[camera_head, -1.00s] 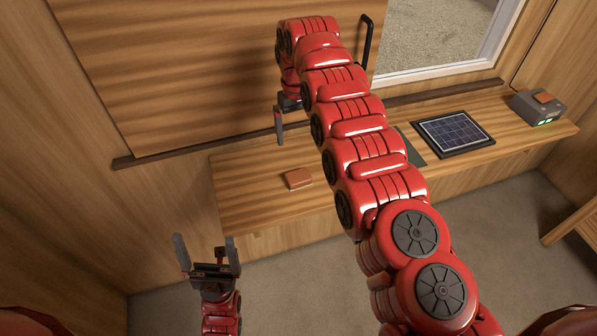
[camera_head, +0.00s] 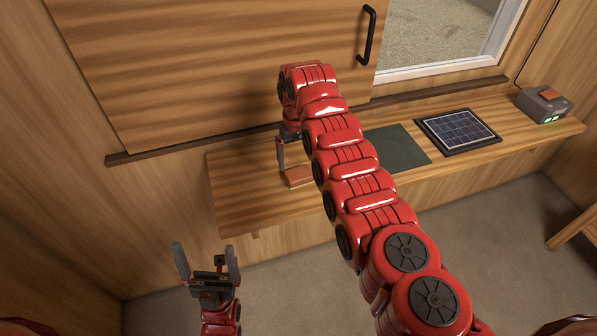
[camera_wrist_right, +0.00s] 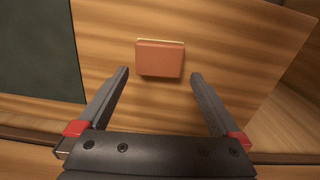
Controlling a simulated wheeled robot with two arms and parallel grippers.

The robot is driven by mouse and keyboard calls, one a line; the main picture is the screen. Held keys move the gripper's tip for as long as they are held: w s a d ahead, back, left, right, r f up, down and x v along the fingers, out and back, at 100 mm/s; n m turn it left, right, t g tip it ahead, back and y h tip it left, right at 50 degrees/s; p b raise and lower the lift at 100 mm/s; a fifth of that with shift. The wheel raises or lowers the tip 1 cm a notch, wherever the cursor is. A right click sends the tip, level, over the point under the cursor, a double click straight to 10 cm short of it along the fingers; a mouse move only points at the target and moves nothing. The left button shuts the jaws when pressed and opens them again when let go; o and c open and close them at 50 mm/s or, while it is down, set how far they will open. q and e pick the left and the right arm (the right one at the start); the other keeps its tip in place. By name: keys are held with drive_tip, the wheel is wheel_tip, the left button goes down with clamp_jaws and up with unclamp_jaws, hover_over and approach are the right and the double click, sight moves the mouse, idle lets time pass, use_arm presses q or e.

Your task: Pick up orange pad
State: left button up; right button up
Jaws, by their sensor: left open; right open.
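The orange pad (camera_head: 297,177) is a small orange-brown block on the wooden shelf, left of its middle. In the right wrist view the pad (camera_wrist_right: 160,59) lies ahead of the fingertips, roughly centred between them and not gripped. My right gripper (camera_wrist_right: 158,75) is open and empty, pointing down over the shelf. In the head view one finger of it shows just behind the pad, and my right arm hides the rest. My left gripper (camera_head: 206,254) is open and empty in front of the shelf's left end, away from the pad.
The wooden shelf (camera_head: 245,195) runs along the wall. On it are a dark green mat (camera_head: 402,147), a solar panel (camera_head: 458,131) and a grey box with an orange top (camera_head: 544,104). Behind stands a wooden sliding panel with a black handle (camera_head: 369,36), beside a window.

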sight(299, 174)
drive_tip(key=shift+s+f+p, duration=0.1)
drive_tip(key=shift+f+p, duration=0.3)
drive_tip(key=shift+p, duration=0.15)
wheel_tip(299, 174, down, 3)
drive_tip(key=shift+s+d+r+p, duration=0.1)
drive_tip(key=shift+s+d+p, duration=0.05)
drive_tip(key=shift+p, duration=0.55)
drive_tip(key=shift+f, duration=0.75)
drive_tip(key=c, duration=1)
drive_tip(key=shift+r, duration=0.1)
